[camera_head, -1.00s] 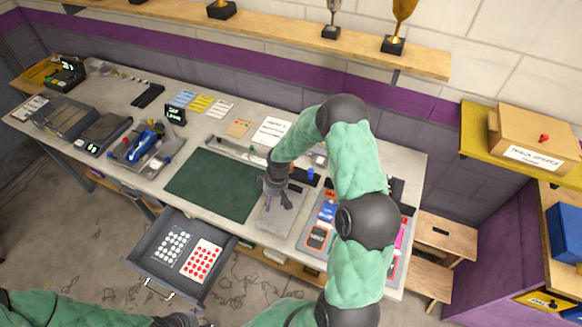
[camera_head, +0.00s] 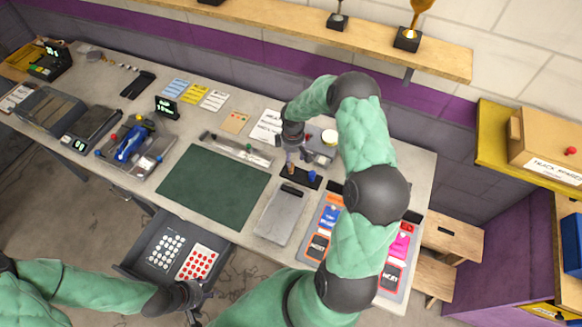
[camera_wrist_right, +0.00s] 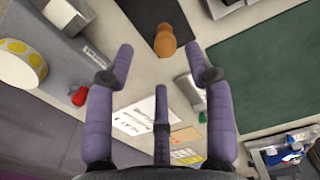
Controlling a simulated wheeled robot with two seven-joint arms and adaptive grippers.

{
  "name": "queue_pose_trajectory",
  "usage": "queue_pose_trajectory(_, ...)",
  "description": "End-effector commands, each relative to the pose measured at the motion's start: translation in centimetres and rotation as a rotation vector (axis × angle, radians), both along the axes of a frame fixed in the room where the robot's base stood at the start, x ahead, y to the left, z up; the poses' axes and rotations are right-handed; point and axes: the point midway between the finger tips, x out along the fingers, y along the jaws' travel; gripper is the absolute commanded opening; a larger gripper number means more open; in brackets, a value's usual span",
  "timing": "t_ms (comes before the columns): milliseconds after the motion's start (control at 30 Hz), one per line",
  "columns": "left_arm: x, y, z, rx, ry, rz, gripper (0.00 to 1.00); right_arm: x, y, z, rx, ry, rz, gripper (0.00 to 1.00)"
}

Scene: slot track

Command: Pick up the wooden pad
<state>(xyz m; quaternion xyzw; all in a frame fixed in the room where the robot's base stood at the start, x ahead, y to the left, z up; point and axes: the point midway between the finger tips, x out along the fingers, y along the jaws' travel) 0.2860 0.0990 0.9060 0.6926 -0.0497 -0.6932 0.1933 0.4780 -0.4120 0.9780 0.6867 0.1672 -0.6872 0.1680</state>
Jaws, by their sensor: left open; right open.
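A brown wooden piece with a rounded top, which looks like the wooden pad (camera_wrist_right: 165,40), stands on a dark tray (camera_wrist_right: 140,12) in the right wrist view. In the head view the small dark tray (camera_head: 301,180) lies behind the grey plate, and my right gripper partly covers the wooden piece. My right gripper (camera_head: 292,160) is open and empty, close to the wooden piece. In the right wrist view its spread fingers (camera_wrist_right: 160,72) show the piece just beyond their tips. My left gripper (camera_head: 196,297) is open at the front, by the drawer.
A grey plate (camera_head: 281,214), green mat (camera_head: 214,187) and grey device with a yellow-white roll (camera_head: 329,137) are nearby. The open drawer (camera_head: 130,268) juts out in front. Card trays (camera_head: 323,228) lie to the right.

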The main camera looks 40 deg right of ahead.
Motion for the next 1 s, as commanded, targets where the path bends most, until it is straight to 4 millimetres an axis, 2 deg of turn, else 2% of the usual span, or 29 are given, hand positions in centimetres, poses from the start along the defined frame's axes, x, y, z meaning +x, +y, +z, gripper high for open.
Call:
queue_pose_trajectory(100, 0.0, 0.0, 0.0, 0.000, 0.000, 0.000, 0.49, 0.0, 0.0, -1.4, 0.001, 0.000, -0.001, 0.54)
queue_pose_trajectory(267, 0.0, 0.0, 0.1, 0.000, 0.000, 0.000, 0.49, 0.0, 0.1, -2.2, 0.001, 0.000, 0.000, 0.54)
queue_pose_trajectory(600, 0.0, 0.0, 0.6, 0.000, -0.001, 0.000, 0.49, 0.2, 0.7, -6.4, 0.001, 0.000, -0.001, 0.54)
queue_pose_trajectory(933, 0.0, 0.0, 0.6, 0.000, 0.000, 0.000, 0.49, 0.2, 0.7, -7.0, 0.001, -0.002, -0.001, 0.54)
queue_pose_trajectory(1000, 0.0, 0.0, 0.6, 0.000, 0.000, 0.000, 0.49, 0.2, 0.7, -7.0, 0.001, -0.002, -0.001, 0.34)
